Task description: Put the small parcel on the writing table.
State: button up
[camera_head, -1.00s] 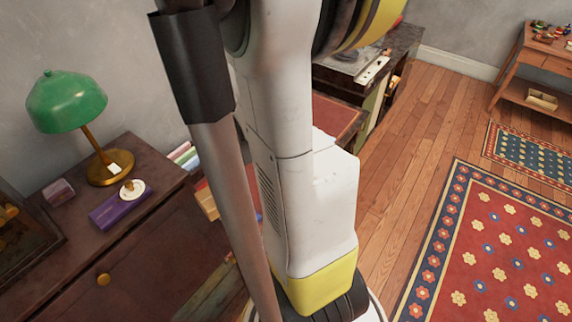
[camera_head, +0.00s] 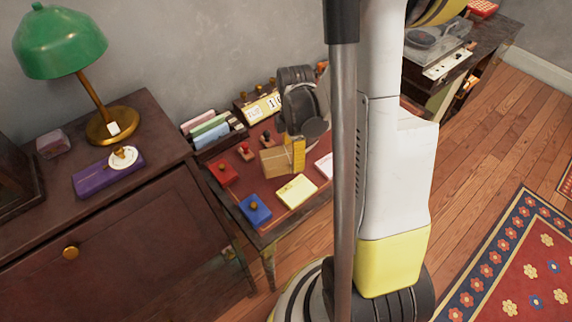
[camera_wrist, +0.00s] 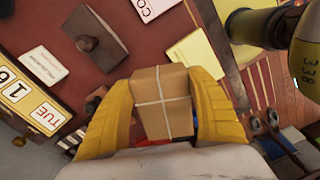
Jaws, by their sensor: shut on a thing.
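The small parcel (camera_wrist: 161,103) is a brown box tied with pale string. My gripper (camera_wrist: 163,110) is shut on it, with a yellow finger on each side in the wrist view. The parcel also shows in the head view (camera_head: 275,163), in front of one yellow finger of my gripper (camera_head: 290,158). The writing table (camera_head: 297,219) has a red-brown top and a dark wooden edge. The parcel is over this table top. Whether it touches the top cannot be told. Part of the table is hidden behind my arm.
On the table stand a red ink pad (camera_head: 222,172), a blue one (camera_head: 254,209), a yellow notepad (camera_head: 297,190), stamps, a letter rack (camera_head: 212,136) and a date calendar (camera_head: 262,110). A dark cabinet with a green lamp (camera_head: 60,42) stands at left.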

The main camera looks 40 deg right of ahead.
aim_at(285, 152)
jog(key=w+f, duration=0.1)
jog(key=w+f+b, duration=0.1)
jog(key=w, duration=0.1)
jog(key=shift+w+a+f, duration=0.1)
jog(key=shift+w, duration=0.1)
jog(key=shift+f+b, duration=0.95)
jog(key=shift+f, duration=1)
jog(key=shift+f, duration=0.15)
jog(key=o, duration=1.4)
jog(key=shift+c, duration=0.2)
